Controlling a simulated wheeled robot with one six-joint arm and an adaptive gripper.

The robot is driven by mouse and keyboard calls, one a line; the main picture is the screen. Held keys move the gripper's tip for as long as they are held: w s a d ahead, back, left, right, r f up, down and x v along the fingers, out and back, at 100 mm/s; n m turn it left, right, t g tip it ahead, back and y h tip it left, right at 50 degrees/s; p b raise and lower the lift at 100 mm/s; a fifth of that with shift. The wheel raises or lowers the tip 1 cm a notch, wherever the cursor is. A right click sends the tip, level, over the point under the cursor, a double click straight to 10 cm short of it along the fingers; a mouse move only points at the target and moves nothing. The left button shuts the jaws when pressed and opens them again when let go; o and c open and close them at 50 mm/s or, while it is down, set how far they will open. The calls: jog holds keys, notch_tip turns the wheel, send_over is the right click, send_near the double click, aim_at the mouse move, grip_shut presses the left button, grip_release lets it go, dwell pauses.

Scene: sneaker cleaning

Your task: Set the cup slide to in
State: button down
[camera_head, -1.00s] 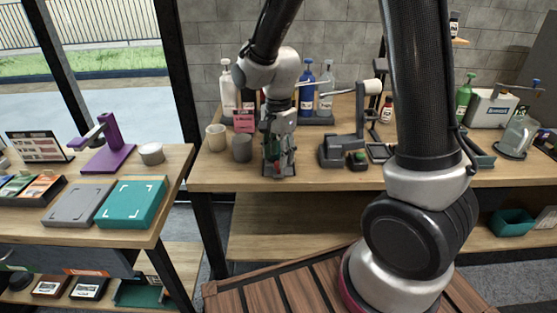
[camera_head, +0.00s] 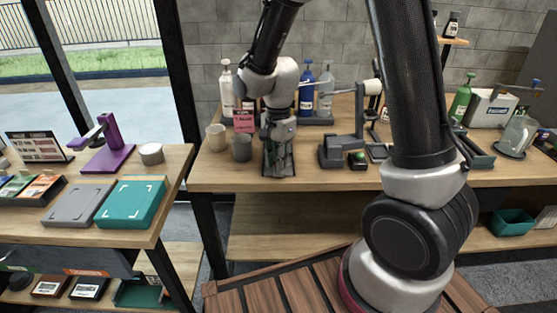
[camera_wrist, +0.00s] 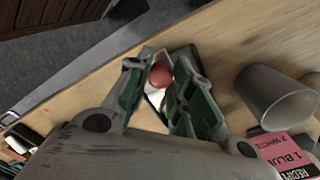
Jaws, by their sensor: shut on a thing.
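A red ball-shaped knob (camera_wrist: 161,74) sits between my fingertips in the wrist view, above a small dark-edged plate with a pale face (camera_wrist: 154,97). I take it for the knob of the cup slide. My gripper (camera_wrist: 161,80) has green-lined fingers, shut on the knob from both sides. In the head view my gripper (camera_head: 278,160) points down at the front of the middle table and hides the knob and most of the slide base (camera_head: 278,175). How far the slide is in or out cannot be told.
A grey cup (camera_head: 241,148) stands just left of my gripper, with a beige cup (camera_head: 216,138) beyond it. A pink card (camera_head: 243,121) and several bottles stand behind. A dark grey device (camera_head: 340,150) stands to the right. The table's front edge is close.

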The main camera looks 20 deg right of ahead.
jog(key=w+d, duration=0.1)
jog(key=w, duration=0.2)
jog(key=w+d, duration=0.1)
jog(key=w, duration=0.3)
jog(key=w+d, duration=0.1)
jog(key=w, duration=0.3)
jog(key=shift+w+d, duration=0.25)
jog(key=shift+d, duration=0.05)
jog(key=c, duration=1.2)
grip_release()
jog(key=shift+r, duration=0.1)
notch_tip(320, 180, up, 12)
